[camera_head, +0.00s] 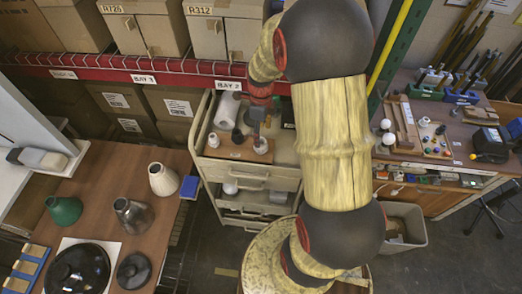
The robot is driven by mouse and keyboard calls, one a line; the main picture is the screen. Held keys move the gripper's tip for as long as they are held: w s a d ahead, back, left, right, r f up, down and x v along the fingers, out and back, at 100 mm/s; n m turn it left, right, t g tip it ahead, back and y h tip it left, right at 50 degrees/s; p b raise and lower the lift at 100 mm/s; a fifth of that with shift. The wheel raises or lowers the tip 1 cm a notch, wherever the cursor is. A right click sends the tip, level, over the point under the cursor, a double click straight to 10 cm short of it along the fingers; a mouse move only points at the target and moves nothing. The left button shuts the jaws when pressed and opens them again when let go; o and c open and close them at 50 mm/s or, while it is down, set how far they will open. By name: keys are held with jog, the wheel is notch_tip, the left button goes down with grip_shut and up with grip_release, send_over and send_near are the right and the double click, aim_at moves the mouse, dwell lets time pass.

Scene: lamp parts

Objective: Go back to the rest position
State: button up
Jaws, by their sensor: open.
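My gripper (257,124) is small and partly hidden in the camera_head view. It hangs over the brown board (225,153) on the drawer cart, close above a small pale-rimmed part (261,146); I cannot tell whether they touch. Its jaws are open. Small parts also stand on the board, among them a white one (213,140) and a dark-topped one (237,137). On the brown table at left stand a cream lampshade (163,180), a grey metal shade (133,215) and a green shade (63,210). A large black round base (77,270) and a smaller dark disc (133,270) lie in front.
A red shelf beam (120,77) with boxes runs behind the cart (265,178). A green post (395,50) stands close to my arm. A cluttered workbench (460,145) with white bulbs (386,131) is at right, above a grey bin (405,225). Floor shows between table and cart.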

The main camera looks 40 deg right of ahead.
jog(key=shift+r, duration=2.15)
jog(key=s+a+r+n+t+b, duration=0.2)
jog(key=s+a+r+n+b, duration=0.1)
jog(key=s+a+n+b, duration=0.4)
jog(key=s+a+r+n+t+b, duration=0.3)
jog(key=s+a+n+b, duration=0.4)
jog(key=a+n, duration=0.7)
jog(key=n, duration=0.8)
jog(key=shift+s+a+t, duration=0.15)
jog(key=shift+s+t, duration=0.05)
jog(key=shift+t, duration=0.1)
